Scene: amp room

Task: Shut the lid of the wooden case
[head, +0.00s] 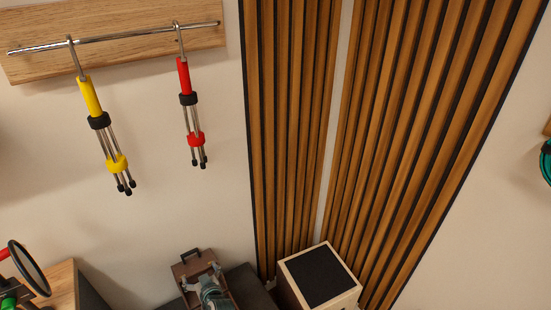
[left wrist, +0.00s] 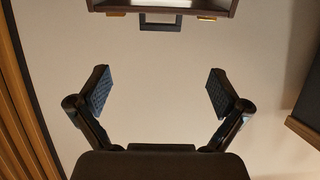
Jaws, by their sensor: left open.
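The wooden case (head: 185,270) is small and dark brown with a black handle on top, low in the middle of the head view. A grey-green thing shows against it, and I cannot tell what it is. In the left wrist view a dark brown edge of the case (left wrist: 185,5), with a black handle and two brass latches, is cut off at the top. A pale surface shows behind that edge. My left gripper (left wrist: 160,90) is open and empty, with its padded fingers wide apart and clear of the case. My right gripper is not in view.
A pale wooden box with a black top (head: 320,275) stands right of the case. A wooden slat panel (head: 410,130) covers the wall behind. Yellow (head: 100,120) and red (head: 188,100) tools hang from a rail. A round black-rimmed thing (head: 30,270) is at lower left.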

